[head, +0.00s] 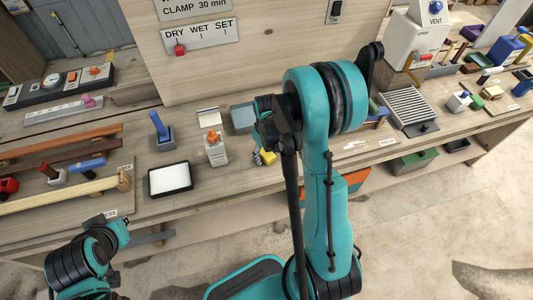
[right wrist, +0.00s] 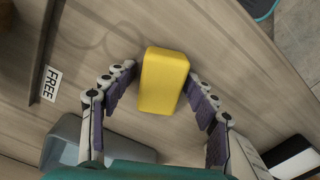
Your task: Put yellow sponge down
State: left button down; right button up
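The yellow sponge (right wrist: 163,82) lies between the two fingers of my right gripper (right wrist: 162,72) in the right wrist view, low over or on the wooden bench. The fingertips curve in close to its sides. A thin gap seems to show at the left finger, and I cannot tell whether the fingers press on it. In the head view the sponge (head: 268,157) shows only partly beside my right gripper (head: 262,152), with my arm hiding much of the area. My left arm shows at the lower left of the head view, and its finger opening cannot be made out.
A white bottle with an orange top (head: 215,149) and a grey box (head: 243,118) stand near the sponge. A black-rimmed white tray (head: 170,179) lies further left. A FREE label (right wrist: 51,84) is on the bench. Bare bench shows around the sponge toward the front edge.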

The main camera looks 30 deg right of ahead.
jog(key=shift+r, duration=0.1)
jog(key=shift+r+p, duration=0.2)
jog(key=shift+p, duration=0.1)
notch_tip(320, 180, up, 11)
jog(key=p, duration=0.3)
jog(key=s+a+r+m+t, duration=0.1)
jog(key=s+a+r+t, duration=0.6)
jog(key=s+a+r, duration=0.3)
notch_tip(320, 180, up, 2)
jog(key=shift+s+a+r+m, duration=0.2)
jog(key=shift+s+a+m, duration=0.15)
jog(key=shift+s+m, duration=0.1)
